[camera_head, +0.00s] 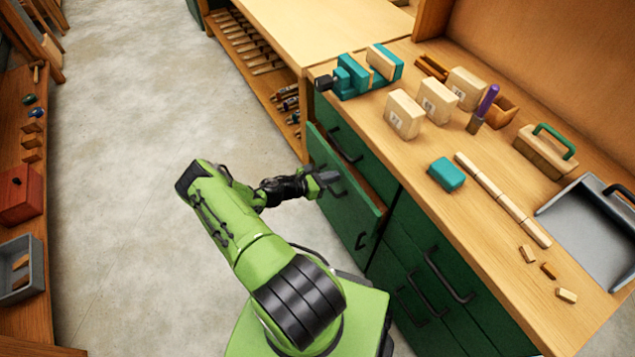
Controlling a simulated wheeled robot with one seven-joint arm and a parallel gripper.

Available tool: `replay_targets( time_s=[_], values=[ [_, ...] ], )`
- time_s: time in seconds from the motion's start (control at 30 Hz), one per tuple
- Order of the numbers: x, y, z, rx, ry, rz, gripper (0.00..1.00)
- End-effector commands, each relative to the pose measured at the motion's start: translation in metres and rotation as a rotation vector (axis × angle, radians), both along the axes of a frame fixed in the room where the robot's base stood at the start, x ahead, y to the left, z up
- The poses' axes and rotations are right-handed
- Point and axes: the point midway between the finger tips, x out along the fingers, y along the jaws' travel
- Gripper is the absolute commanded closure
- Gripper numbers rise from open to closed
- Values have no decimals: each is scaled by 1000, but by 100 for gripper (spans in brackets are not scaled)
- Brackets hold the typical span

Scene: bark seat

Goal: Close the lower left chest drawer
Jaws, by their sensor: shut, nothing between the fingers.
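The green chest stands under the workbench, and one drawer on its left side is pulled out. That open drawer (376,214) shows its green front panel and a strip of wooden inside behind the top edge. A closed green drawer front with a black handle (345,146) lies above and behind it. My gripper (332,178) is shut and empty, in front of the open drawer's panel. It hides part of the panel, and I cannot tell whether it touches it.
The bench top (462,235) holds a teal vise (360,78), pale blocks (404,114), a teal block (446,174) and a grey dustpan (590,225). More black handles (448,278) stick out at the right. The concrete floor (130,150) on the left is clear.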

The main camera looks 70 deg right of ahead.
Motion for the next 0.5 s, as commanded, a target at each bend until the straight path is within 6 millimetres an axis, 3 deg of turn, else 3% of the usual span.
replay_targets(
  time_s=[0.5],
  values=[
    [-14,-16,-1,-3,0,-3,100]
  ],
)
